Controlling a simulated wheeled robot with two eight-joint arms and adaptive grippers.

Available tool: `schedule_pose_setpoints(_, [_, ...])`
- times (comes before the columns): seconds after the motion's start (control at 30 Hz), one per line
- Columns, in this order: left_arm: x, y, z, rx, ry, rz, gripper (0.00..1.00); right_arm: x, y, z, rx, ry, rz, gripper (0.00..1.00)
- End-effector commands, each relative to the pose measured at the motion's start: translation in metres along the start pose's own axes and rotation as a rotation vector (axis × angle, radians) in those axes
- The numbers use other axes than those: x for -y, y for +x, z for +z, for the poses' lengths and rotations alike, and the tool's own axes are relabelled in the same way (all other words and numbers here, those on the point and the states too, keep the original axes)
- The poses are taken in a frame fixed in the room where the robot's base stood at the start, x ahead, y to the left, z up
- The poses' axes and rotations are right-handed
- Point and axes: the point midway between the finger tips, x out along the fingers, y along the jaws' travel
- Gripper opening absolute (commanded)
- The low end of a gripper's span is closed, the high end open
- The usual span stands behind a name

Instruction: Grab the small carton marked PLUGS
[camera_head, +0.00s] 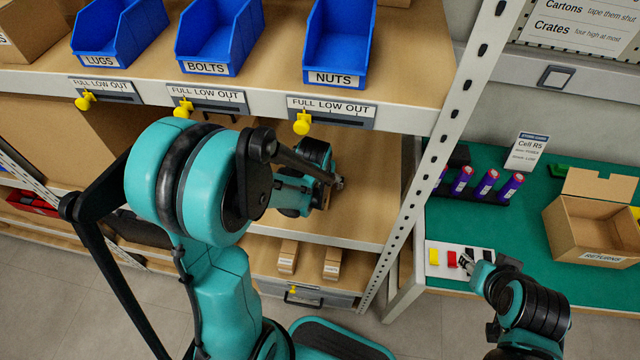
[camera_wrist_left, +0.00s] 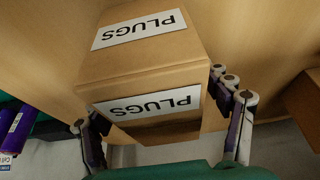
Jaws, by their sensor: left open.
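The small brown carton marked PLUGS (camera_wrist_left: 150,70) fills the middle of the left wrist view, with a white label on each of two faces. My left gripper (camera_wrist_left: 150,108) is open, with one finger on each side of the carton's near end. The right-hand finger looks close to the carton's side; I cannot tell whether it touches. In the head view my left gripper (camera_head: 332,184) reaches into the shelf bay below the blue bins, and the arm mostly hides the carton there. My right gripper (camera_head: 468,262) is over the green bench's front edge, its fingers too small to read.
Blue bins marked LUGS (camera_head: 118,38), BOLTS (camera_head: 212,45) and NUTS (camera_head: 338,45) stand on the shelf above. A white shelf post (camera_head: 440,150) rises right of my left arm. The green bench (camera_head: 480,215) holds purple cylinders and an open RETURNS box (camera_head: 590,225).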

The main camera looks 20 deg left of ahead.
Motion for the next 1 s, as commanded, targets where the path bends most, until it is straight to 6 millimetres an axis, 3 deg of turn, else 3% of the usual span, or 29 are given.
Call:
schedule_pose_setpoints(0.07, [0.0,0.0,0.0,0.0,0.0,0.0,0.75,0.0,0.0,0.0,0.0,0.0,0.0,0.4])
schedule_pose_setpoints(0.27, [0.0,0.0,0.0,0.0,0.0,0.0,0.22,0.0,0.0,0.0,0.0,0.0,0.0,0.4])
schedule_pose_setpoints(0.37, [0.0,0.0,0.0,0.0,0.0,0.0,0.1,0.0,0.0,0.0,0.0,0.0,0.0,0.4])
schedule_pose_setpoints(0.77, [0.0,-0.007,-0.003,0.0,0.0,0.0,0.1,0.0,-0.007,-0.005,0.0,0.0,0.0,0.4])
schedule_pose_setpoints(1.0, [0.0,-0.042,-0.017,0.0,0.0,0.0,0.1,0.0,-0.024,-0.017,0.0,0.0,0.0,0.4])
